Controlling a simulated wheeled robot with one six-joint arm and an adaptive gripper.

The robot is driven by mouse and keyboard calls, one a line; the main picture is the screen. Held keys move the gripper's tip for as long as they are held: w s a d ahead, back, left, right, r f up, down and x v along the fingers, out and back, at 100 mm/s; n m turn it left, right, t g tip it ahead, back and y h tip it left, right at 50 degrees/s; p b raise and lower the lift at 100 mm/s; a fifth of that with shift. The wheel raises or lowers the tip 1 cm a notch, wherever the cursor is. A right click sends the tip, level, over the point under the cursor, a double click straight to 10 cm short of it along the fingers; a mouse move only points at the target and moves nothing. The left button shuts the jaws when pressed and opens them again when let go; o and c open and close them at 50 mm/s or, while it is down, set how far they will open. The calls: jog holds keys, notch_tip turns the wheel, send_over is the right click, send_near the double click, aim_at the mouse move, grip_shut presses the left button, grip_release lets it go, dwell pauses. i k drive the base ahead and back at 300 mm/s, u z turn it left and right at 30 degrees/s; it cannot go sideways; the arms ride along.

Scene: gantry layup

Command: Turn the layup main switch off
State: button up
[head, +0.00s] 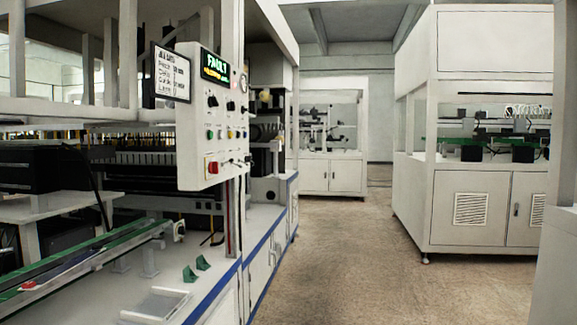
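A white control panel (214,130) hangs on the front post of the machine on the left. Its display (215,68) reads FAULT in green, with a smaller yellow line below. Black knobs (212,101) sit under the display, with a row of small coloured buttons beneath them. A red control (212,167) is at the lower left of the panel, with small dark controls to its right. I cannot read the labels, so I cannot tell which control is the layup main switch or how it is set. My gripper is not in view.
A sign (171,75) is fixed left of the panel. The machine's bench (210,285) holds green brackets (195,270) and a green-edged rail. An open floor aisle (350,260) runs right of it. White cabinets (475,210) stand at the right, another enclosure (331,150) at the back.

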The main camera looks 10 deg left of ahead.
aim_at(213, 167)
jog(key=z, duration=0.3)
jog(key=i, duration=0.65)
jog(key=u, duration=0.45)
jog(key=i, duration=0.8)
jog(key=u, duration=0.7)
